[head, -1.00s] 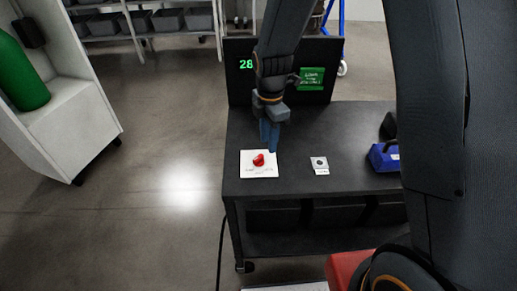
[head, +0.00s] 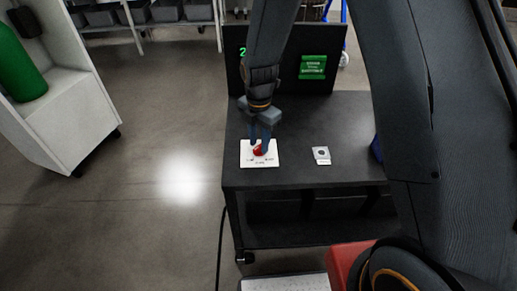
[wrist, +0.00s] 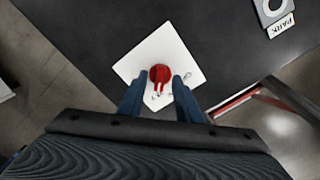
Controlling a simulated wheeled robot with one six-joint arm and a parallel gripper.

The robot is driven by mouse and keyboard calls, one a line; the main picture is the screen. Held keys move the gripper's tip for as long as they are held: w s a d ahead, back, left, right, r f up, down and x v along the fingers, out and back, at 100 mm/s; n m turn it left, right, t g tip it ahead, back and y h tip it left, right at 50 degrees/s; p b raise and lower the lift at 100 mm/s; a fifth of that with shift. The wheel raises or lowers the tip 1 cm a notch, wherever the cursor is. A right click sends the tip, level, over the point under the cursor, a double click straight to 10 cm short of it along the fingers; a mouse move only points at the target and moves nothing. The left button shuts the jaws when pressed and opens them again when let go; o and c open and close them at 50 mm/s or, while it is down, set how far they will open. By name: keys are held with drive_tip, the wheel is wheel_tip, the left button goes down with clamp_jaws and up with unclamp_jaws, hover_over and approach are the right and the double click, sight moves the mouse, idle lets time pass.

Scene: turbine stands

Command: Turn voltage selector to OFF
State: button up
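The voltage selector is a red round knob (head: 259,150) on a white square plate (head: 246,160) lying on the dark bench. In the wrist view the red knob (wrist: 160,73) has a pointer aimed toward the lower edge of the white plate (wrist: 143,52), where small markings are too small to read. My gripper (head: 260,141) points down over the plate. In the wrist view my gripper (wrist: 159,82) is open, with one blue finger on each side of the knob. Gaps show between fingers and knob; I cannot tell whether the tips touch the plate.
A small grey plate with a round button (head: 321,155) sits to the right on the bench (head: 295,176); its label (wrist: 281,25) reads PARK. A dark panel with a green sign (head: 313,67) stands behind. A blue object (head: 376,149) is partly hidden by my arm.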

drive_tip(key=shift+f, duration=0.8)
clamp_jaws()
drive_tip(key=n, duration=1.1)
drive_tip(key=shift+o, duration=1.2)
unclamp_jaws()
